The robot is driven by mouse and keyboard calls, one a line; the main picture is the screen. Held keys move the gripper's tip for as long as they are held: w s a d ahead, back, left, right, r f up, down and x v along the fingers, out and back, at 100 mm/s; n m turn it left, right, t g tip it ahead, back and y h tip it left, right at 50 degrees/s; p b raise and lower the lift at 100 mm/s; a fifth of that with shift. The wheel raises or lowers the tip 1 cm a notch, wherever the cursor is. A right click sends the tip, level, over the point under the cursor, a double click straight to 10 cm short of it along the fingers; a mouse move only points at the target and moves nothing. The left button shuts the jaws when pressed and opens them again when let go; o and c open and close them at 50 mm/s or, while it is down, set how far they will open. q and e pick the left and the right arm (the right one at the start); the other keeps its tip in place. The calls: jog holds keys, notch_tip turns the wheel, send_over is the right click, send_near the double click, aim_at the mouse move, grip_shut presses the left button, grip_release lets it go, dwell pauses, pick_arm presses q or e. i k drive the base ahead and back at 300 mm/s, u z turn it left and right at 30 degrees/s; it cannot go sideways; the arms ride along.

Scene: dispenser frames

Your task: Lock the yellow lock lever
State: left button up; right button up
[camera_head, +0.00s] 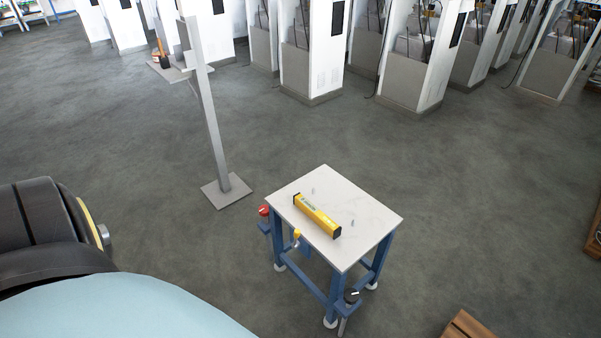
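A small yellow lever (297,238) sits at the left side of the table, just below the edge of its top. It is small in the head view, and I cannot tell its exact angle or whether it is locked. The table (374,219) has a pale top and a blue frame. A yellow box-shaped device (317,216) with black ends lies across the top. A red knob (264,210) is at the table's left corner, and a black round part (351,295) is low at the front leg. Neither gripper is in view.
A grey post stand (211,120) with a small shelf stands behind and left of the table. White cabinets (312,50) line the back. A wooden object (467,325) is at the bottom right. The grey floor right of the table is clear.

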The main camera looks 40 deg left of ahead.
aim_at(295, 243)
jog(key=z, duration=0.1)
jog(key=k, duration=0.2)
jog(key=u, duration=1.15)
jog(key=i, duration=0.4)
jog(key=u, duration=0.2)
